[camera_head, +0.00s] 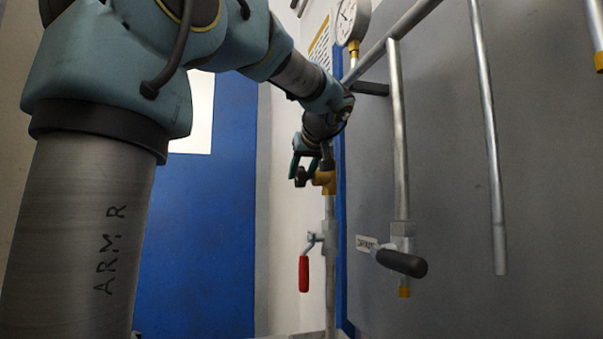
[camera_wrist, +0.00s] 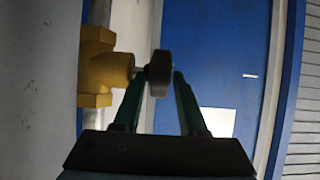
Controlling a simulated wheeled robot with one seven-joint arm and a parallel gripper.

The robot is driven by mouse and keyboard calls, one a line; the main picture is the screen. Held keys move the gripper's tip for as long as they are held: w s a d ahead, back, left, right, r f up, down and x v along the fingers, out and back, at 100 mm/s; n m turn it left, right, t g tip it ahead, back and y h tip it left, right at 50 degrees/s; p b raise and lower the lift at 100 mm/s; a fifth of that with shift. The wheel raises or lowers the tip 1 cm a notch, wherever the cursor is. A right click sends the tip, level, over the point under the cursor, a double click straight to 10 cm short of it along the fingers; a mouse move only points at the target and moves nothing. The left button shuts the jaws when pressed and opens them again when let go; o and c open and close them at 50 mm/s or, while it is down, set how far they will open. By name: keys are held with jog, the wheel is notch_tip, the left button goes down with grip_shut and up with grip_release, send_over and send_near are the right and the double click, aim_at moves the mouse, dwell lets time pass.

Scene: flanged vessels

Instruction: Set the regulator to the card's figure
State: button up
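The regulator, a brass-yellow body (camera_head: 325,180) on a vertical pipe, has a dark round knob (camera_head: 300,177) on its left side. In the wrist view the yellow body (camera_wrist: 97,72) stands at left, with a short stem to the knob (camera_wrist: 160,73). My gripper (camera_wrist: 159,82) has its two teal fingers on either side of the knob; a small gap shows at the left finger, while the right finger is very close or touching. A round white gauge (camera_head: 347,20) is at the top, its reading too small to tell. A posted card (camera_head: 320,45) with yellow markings is partly hidden and unreadable.
Below the regulator is a valve with a red handle (camera_head: 304,273). To the right, a black-handled valve (camera_head: 402,263) stands by a small label (camera_head: 366,243). Pipes run along the grey panel (camera_head: 450,160). A blue door (camera_head: 205,240) is behind.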

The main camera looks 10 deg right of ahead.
jog(key=shift+s, duration=0.1)
jog(key=v, duration=1)
jog(key=shift+s, duration=0.35)
jog(key=w+a+f+m+g, duration=0.1)
jog(key=a+f+m+g, duration=0.15)
jog(key=f, duration=1.05)
jog(key=w+a+f+m+g, duration=0.1)
jog(key=a+f+g, duration=0.25)
jog(key=f, duration=1.05)
jog(key=s+a+f+g+h, duration=0.1)
jog(key=s+a+f+g, duration=0.1)
jog(key=s+a+f, duration=0.45)
jog(key=s+a+f+g, duration=0.1)
jog(key=s+a+f, duration=0.15)
jog(key=f, duration=0.65)
jog(key=s+a+f+g+h, duration=0.1)
jog(key=s+a+f+g, duration=0.15)
jog(key=s+f, duration=0.4)
notch_tip(320, 180, up, 21)
jog(key=w+t+p, duration=0.1)
jog(key=p, duration=2.1)
jog(key=shift+w+a+r+n, duration=0.25)
jog(key=shift+w+a+n, duration=0.05)
jog(key=shift+w+n, duration=0.1)
